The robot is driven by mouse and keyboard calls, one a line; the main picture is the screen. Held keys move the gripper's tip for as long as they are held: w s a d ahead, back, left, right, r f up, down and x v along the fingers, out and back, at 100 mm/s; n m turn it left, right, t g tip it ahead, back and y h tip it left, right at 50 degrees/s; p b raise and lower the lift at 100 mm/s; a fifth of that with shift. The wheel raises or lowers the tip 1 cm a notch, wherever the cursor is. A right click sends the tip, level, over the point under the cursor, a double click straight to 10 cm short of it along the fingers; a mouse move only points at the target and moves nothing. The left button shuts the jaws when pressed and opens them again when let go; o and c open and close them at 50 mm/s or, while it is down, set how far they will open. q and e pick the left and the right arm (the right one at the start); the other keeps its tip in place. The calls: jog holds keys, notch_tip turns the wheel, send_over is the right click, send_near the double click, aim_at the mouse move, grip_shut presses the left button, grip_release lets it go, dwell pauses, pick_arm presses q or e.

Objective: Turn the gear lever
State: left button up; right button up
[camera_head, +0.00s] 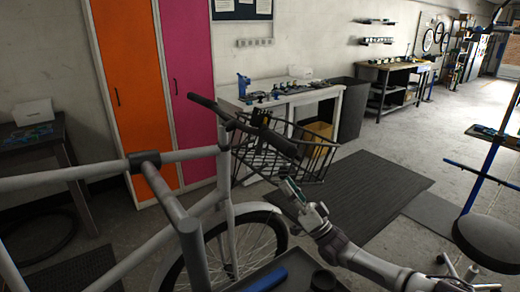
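A cargo bike with a pale grey frame (150,158) stands at the left and centre. Its black handlebar (222,110) runs from a left grip at upper left to a right grip (278,142) over the front basket. The gear lever is too small and dark to make out against the handlebar and basket. My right gripper (303,200) comes in from the lower right. It is below and to the right of the right grip, apart from it, beside the basket. Its finger opening is unclear. My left gripper is not in view.
The black wire basket (300,165) is just above my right gripper. A white workbench (300,98) with tools stands behind the bike. A dark mat (375,190) covers open floor to the right. A blue work stand (475,178) is at the right edge.

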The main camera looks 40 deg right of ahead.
aim_at(260, 154)
jog(key=p+x, duration=0.3)
jog(key=x, duration=1)
jog(key=shift+w+r+p, duration=0.15)
jog(key=shift+w+p, duration=0.05)
jog(key=shift+p, duration=0.1)
grip_shut()
